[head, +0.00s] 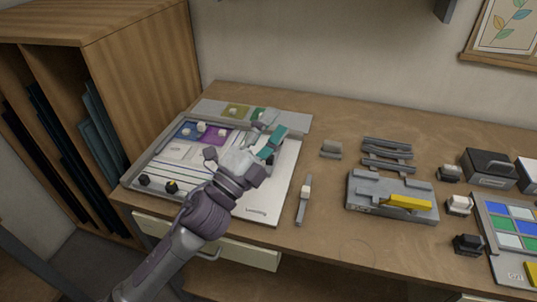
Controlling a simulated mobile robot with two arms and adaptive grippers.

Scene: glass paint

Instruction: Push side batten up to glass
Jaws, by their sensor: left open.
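A pale work board (262,208) lies on the left of the bench. Blue glass (185,130) and purple glass (213,137) lie on it, with small pale knobs on and beside them. My left gripper (270,146) is open over the right part of the board, right of the purple glass. Its hand and arm hide part of the board, and I cannot tell whether it touches anything. A narrow grey bar with a white knob (305,191) lies on the bench right of the board. I cannot tell which strip is the side batten. My right gripper is not in view.
A grey strip with coloured samples (291,122) lies behind the board. A grey block with a yellow-handled tool (408,203), a slatted rack (387,152) and a colour tray (514,226) stand to the right. A wooden cabinet (140,90) stands at the left.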

